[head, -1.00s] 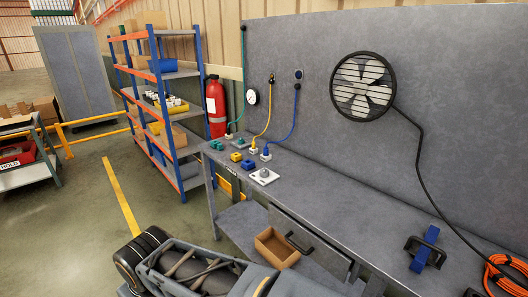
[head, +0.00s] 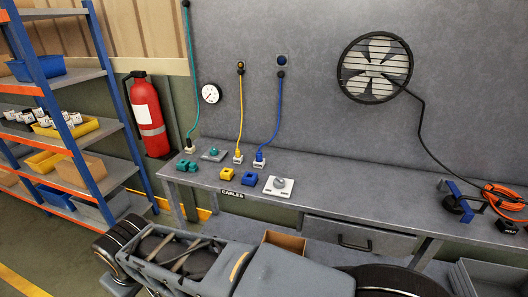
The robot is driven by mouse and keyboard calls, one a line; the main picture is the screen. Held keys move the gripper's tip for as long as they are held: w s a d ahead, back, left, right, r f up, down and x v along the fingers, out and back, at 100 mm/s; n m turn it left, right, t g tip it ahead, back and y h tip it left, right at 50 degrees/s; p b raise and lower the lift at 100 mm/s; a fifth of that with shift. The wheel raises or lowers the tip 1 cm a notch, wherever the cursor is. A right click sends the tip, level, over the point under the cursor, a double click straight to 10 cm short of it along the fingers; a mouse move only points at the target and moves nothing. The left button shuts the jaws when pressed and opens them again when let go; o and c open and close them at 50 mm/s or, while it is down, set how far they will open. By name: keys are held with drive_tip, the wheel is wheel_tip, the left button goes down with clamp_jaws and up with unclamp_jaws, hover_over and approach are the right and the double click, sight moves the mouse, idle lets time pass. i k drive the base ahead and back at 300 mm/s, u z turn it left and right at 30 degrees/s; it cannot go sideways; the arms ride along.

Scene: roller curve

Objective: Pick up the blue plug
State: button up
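A small blue plug-like block (head: 249,180) lies on the grey workbench (head: 340,187), right of a similar yellow block (head: 227,174). I cannot tell which of the two blue items is the plug proper. Both stand free, with nothing gripping them. My gripper is not recognisable in the head view; only parts of my own body show at the bottom.
Teal blocks (head: 186,166) and a white plate with a grey knob (head: 279,186) flank the blue block. A "CABLES" label (head: 231,195) marks the bench edge. A drawer (head: 352,238) sits below. Orange cable (head: 506,196) lies at right. A blue-framed shelf (head: 62,103) stands left.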

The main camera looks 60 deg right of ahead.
sight(259, 155)
drive_tip(key=z, duration=0.9)
drive_tip(key=i, duration=1.05)
drive_tip(key=z, duration=1.35)
drive_tip(key=i, duration=0.2)
drive_tip(key=z, duration=0.1)
